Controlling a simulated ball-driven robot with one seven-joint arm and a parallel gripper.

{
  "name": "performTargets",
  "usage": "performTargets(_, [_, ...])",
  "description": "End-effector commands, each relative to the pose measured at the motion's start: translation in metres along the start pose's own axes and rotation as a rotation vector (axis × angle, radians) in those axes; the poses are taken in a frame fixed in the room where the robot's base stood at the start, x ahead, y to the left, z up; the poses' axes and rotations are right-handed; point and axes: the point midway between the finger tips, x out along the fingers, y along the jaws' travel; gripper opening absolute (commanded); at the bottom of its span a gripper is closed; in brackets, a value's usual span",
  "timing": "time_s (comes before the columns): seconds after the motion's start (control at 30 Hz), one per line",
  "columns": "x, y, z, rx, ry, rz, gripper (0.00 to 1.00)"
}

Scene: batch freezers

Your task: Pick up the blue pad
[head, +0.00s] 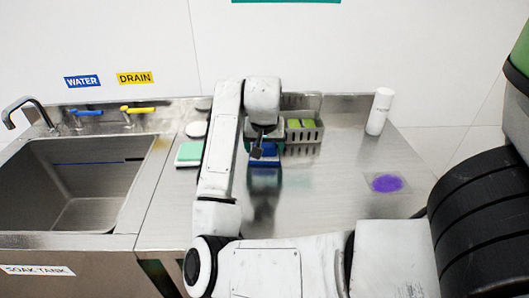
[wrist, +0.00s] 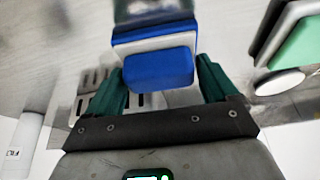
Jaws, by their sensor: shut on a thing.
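The blue pad (wrist: 158,69) sits between the two green fingers of my gripper (wrist: 160,82) in the wrist view, and the gripper is shut on it. A pale layer and a second blue band show just beyond its top face; I cannot tell whether the band is part of the pad or a reflection. In the head view my gripper (head: 258,149) is over the steel counter, with the blue pad (head: 266,152) partly hidden beneath it. I cannot tell for sure whether the pad is clear of the counter.
A slotted rack (head: 302,131) with green pads stands just behind. A green-topped pad (head: 189,152) and a white round thing (head: 196,129) lie to the left. A white bottle (head: 380,111) and purple patch (head: 387,183) are right. The sink (head: 75,170) is far left.

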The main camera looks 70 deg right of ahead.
Motion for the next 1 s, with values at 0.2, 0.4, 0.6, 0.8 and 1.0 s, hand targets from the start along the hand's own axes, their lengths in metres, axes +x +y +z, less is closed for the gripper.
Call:
performTargets(0.2, [-0.003,0.0,-0.002,0.0,0.001,0.0,0.55])
performTargets(0.4, [-0.021,0.0,-0.009,0.002,0.003,-0.001,0.55])
performTargets(0.6, [-0.055,0.019,-0.014,0.006,0.005,0.0,0.55])
performTargets(0.8, [-0.098,0.047,-0.015,0.007,0.004,-0.003,0.55])
performTargets(1.0, [-0.123,0.085,-0.003,0.007,0.002,-0.004,0.55])
